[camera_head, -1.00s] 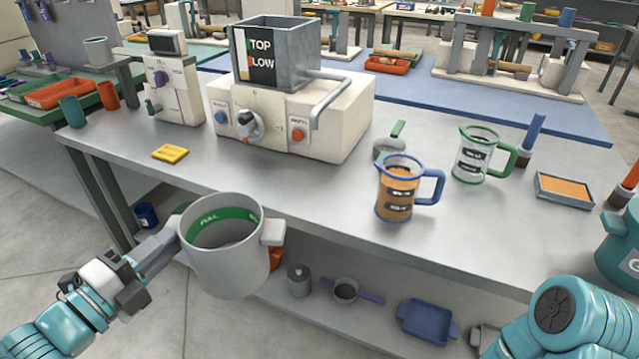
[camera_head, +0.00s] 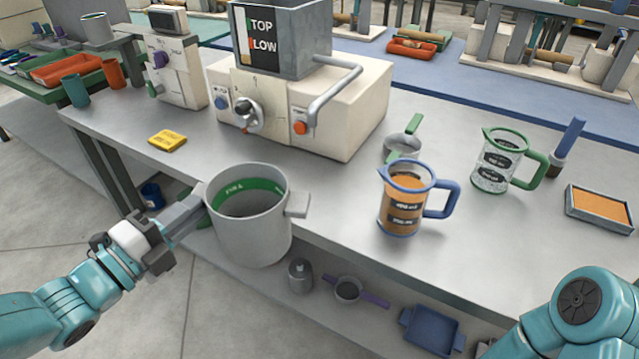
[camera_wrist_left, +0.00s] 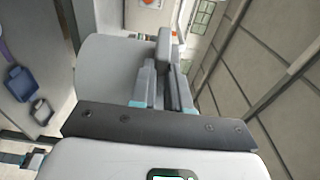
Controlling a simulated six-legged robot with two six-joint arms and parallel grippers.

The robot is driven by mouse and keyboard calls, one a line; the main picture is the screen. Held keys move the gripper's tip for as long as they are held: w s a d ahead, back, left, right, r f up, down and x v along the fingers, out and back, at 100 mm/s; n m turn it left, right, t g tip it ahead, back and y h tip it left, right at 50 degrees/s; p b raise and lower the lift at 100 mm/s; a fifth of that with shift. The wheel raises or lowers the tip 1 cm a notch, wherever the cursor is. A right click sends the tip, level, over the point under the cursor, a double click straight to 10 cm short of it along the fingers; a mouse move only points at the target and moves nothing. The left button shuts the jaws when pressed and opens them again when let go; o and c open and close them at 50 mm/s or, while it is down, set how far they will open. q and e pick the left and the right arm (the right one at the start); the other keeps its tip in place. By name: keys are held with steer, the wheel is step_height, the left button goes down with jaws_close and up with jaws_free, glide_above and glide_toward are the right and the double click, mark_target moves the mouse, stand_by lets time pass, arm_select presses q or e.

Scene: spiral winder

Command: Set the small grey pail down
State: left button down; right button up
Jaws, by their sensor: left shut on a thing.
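The small grey pail (camera_head: 254,235) is upright, with a green band marked FULL inside its rim and a tab handle on each side. My left gripper (camera_head: 203,203) is shut on its left tab. The pail shows in front of the table's front edge in the head view, over the lower shelf; its exact height is hard to tell. In the left wrist view the pail (camera_wrist_left: 103,65) fills the middle left, with the gripper fingers (camera_wrist_left: 163,75) at its tab. The inside bottom of the pail is hidden. My right gripper is out of view; only part of that arm shows.
The grey table (camera_head: 330,190) has free room in front of the white machine (camera_head: 350,115). A blue-handled jug (camera_head: 402,208) of orange contents and a green-handled jug (camera_head: 496,165) stand to the right. A yellow block (camera_head: 167,140) lies left. A blue tray (camera_head: 430,330) is on the lower shelf.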

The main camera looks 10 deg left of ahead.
mark_target(240, 174)
arm_select(q)
steer(key=x, duration=1.4)
steer(key=w, duration=0.1)
steer(key=w+d+f, duration=0.1)
steer(key=w, duration=0.1)
steer(key=shift+w+d+f, duration=0.2)
steer(key=shift+w+d, duration=0.05)
steer(key=shift+w, duration=0.05)
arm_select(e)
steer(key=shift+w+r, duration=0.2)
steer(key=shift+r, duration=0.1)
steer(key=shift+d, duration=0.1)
arm_select(q)
steer(key=shift+w+f, duration=0.1)
steer(key=shift+f, duration=0.1)
steer(key=c, duration=1.1)
jaws_free()
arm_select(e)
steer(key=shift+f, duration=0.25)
